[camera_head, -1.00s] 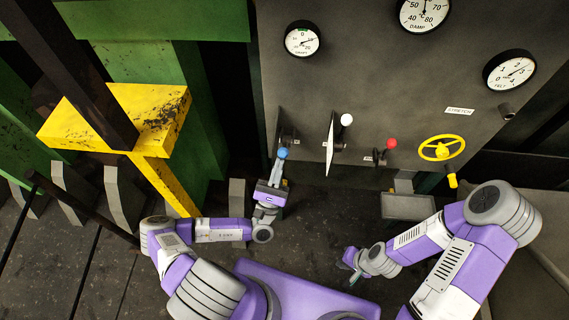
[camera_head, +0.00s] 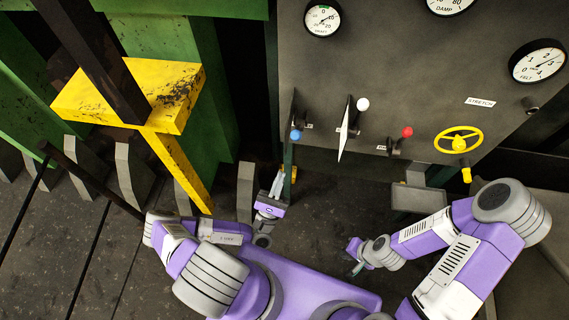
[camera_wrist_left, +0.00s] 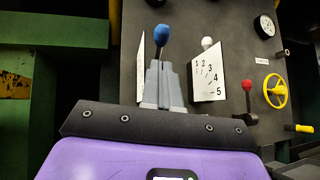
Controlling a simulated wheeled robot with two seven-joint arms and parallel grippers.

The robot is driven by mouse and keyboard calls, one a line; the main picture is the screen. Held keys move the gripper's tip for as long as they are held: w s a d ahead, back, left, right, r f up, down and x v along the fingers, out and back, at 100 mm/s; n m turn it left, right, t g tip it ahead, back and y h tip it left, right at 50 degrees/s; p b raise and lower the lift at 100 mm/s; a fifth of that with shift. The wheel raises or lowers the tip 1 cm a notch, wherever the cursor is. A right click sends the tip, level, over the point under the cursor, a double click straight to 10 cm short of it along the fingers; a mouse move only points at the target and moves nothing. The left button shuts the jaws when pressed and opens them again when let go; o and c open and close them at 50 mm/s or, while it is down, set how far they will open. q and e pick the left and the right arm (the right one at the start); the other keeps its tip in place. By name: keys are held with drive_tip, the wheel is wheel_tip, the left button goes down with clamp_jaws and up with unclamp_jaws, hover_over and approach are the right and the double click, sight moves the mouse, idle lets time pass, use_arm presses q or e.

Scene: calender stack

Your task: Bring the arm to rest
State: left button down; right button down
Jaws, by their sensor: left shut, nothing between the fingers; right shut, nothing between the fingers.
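My left gripper (camera_head: 278,176) is shut and empty, below the control panel and apart from the blue-knobbed lever (camera_head: 296,135). In the left wrist view the grey fingers of my left gripper (camera_wrist_left: 163,68) are together, and the blue knob (camera_wrist_left: 161,34) shows just beyond their tips, with nothing held. My right gripper (camera_head: 356,268) is shut and empty, low over the floor at the right of my purple base; its fingertips are small and partly hidden.
The grey panel (camera_head: 400,60) carries a white-knobbed lever (camera_head: 362,104), a red-knobbed lever (camera_head: 407,132), a yellow handwheel (camera_head: 458,140) and gauges. A yellow bracket (camera_head: 185,95) stands at left, near my left arm. The dark floor (camera_head: 75,250) is open at lower left.

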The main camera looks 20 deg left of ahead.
use_arm(q)
drive_tip(key=v, duration=0.4)
drive_tip(key=shift+b, duration=0.3)
drive_tip(key=shift+d, duration=0.1)
drive_tip(key=s+d+m+g+h+b, duration=0.1)
drive_tip(key=s+d+m+g+h, duration=0.1)
drive_tip(key=d+m+g+h, duration=0.65)
drive_tip(key=s+d+m+g+h+b, duration=0.1)
drive_tip(key=s+d+m+g+h, duration=0.2)
drive_tip(key=m+g+h, duration=0.9)
drive_tip(key=s+d+f+m+g+y+b, duration=0.1)
drive_tip(key=s+d+f+m+g+y, duration=0.35)
drive_tip(key=m+g, duration=0.5)
drive_tip(key=w+a+f+t+y+b, duration=0.1)
drive_tip(key=w+a+f+y, duration=0.1)
drive_tip(key=a+f+y, duration=0.2)
drive_tip(key=w+a+f+t+y+b, duration=0.1)
drive_tip(key=a+f+y, duration=0.3)
drive_tip(key=f+y, duration=0.5)
drive_tip(key=shift+w+a+f+t+y+b, duration=0.35)
drive_tip(key=shift+f+t+b, duration=0.35)
drive_tip(key=shift+f, duration=1)
